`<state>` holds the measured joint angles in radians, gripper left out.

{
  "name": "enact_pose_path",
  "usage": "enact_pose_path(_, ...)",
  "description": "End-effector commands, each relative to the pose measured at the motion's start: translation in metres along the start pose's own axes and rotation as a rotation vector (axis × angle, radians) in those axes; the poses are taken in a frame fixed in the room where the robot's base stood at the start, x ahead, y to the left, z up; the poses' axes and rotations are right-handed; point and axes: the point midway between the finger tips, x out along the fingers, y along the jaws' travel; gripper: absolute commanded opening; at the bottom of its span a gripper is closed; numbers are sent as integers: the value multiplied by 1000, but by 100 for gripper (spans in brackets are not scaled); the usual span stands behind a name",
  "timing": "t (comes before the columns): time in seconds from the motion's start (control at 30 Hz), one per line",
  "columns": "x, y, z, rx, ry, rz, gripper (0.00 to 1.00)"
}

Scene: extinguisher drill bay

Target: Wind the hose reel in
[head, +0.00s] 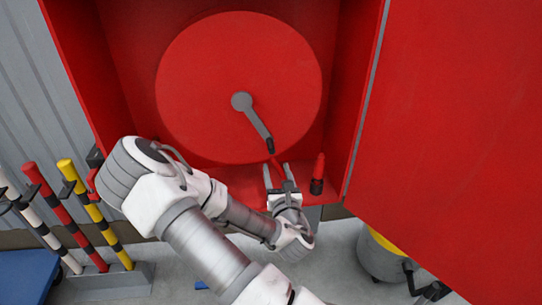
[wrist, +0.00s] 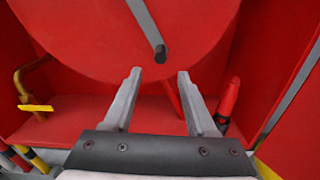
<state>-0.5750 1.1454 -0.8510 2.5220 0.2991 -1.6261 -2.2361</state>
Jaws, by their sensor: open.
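The round red hose reel (head: 205,65) fills the back of an open red cabinet. Its grey crank (head: 254,122) runs from the hub down and right to a dark handle end (head: 270,146). In the wrist view the crank (wrist: 146,22) and its dark handle (wrist: 160,53) also show. My gripper (head: 278,168) is open and empty just below the handle. In the wrist view its two fingertips (wrist: 160,73) point toward the handle, one on each side of its line, apart from it. A thin red hose length (wrist: 171,96) hangs below the reel, behind the fingers.
A red nozzle with a black base (head: 318,175) stands on the cabinet floor, right of my gripper. The open cabinet door (head: 450,120) blocks the right side. A brass pipe with a yellow lever (wrist: 37,108) is at left. Striped poles (head: 85,205) stand left, a grey bin (head: 378,258) lower right.

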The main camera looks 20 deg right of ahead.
Motion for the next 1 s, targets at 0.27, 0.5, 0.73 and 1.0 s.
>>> enact_pose_path(0.27, 14, 2, -5, 3, -5, 5, 57)
enact_pose_path(0.5, 22, 1, -5, 2, -4, 3, 57)
enact_pose_path(0.73, 44, -1, -1, 1, -2, 0, 57)
enact_pose_path(1.0, 91, -2, -1, 0, 0, -1, 57)
